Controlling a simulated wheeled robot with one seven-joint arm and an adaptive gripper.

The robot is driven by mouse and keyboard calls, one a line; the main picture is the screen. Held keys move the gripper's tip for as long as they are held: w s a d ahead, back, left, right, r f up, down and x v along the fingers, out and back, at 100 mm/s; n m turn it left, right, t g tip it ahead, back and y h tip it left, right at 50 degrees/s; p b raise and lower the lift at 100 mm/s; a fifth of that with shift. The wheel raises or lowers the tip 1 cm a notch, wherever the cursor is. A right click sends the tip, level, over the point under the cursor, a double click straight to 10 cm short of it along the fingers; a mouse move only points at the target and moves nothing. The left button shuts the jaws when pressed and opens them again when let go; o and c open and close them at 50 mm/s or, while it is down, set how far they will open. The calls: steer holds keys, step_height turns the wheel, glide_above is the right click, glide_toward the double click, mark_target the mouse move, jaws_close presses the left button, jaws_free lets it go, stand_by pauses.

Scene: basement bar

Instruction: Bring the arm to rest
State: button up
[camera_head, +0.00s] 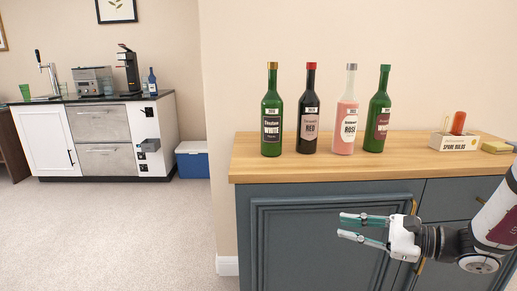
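My gripper (351,228) is at the lower right, in front of the blue-grey cabinet doors and below the level of the wooden counter. Its two fingers point left with a gap between them, and nothing shows between the fingertips. My arm comes in from the right edge; the rest of it is out of view.
On the wooden counter (255,170) stand two green bottles (271,112) (378,112), a dark bottle (308,115) and a pink bottle (345,118). A spare bulbs box (454,142) and a yellow sponge (497,147) lie right. Open carpet (120,235) spreads left; a blue cooler (193,161) stands behind.

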steer(key=s+a+r+n+g+h, duration=0.25)
steer(key=s+a+n+g, duration=0.3)
steer(key=s, duration=0.35)
steer(key=s+a+r+n+g+h, duration=0.2)
steer(key=s+a+r+n+g, duration=0.25)
steer(key=s, duration=0.55)
steer(key=s+d+f+n+t+h, duration=0.1)
steer(key=s+d+n+h, duration=0.35)
steer(key=s, duration=0.25)
steer(key=s+d+n+t+h, duration=0.1)
steer(key=s+d+n+h, duration=0.3)
steer(key=s, duration=0.4)
step_height(320, 180, up, 24)
steer(key=t+h+p, duration=0.1)
steer(key=t+p, duration=0.2)
steer(key=p, duration=1.9)
steer(key=shift+a+t, duration=0.3)
steer(key=shift+t, duration=0.1)
steer(key=shift+w+m, duration=0.1)
steer(key=shift+m, duration=0.15)
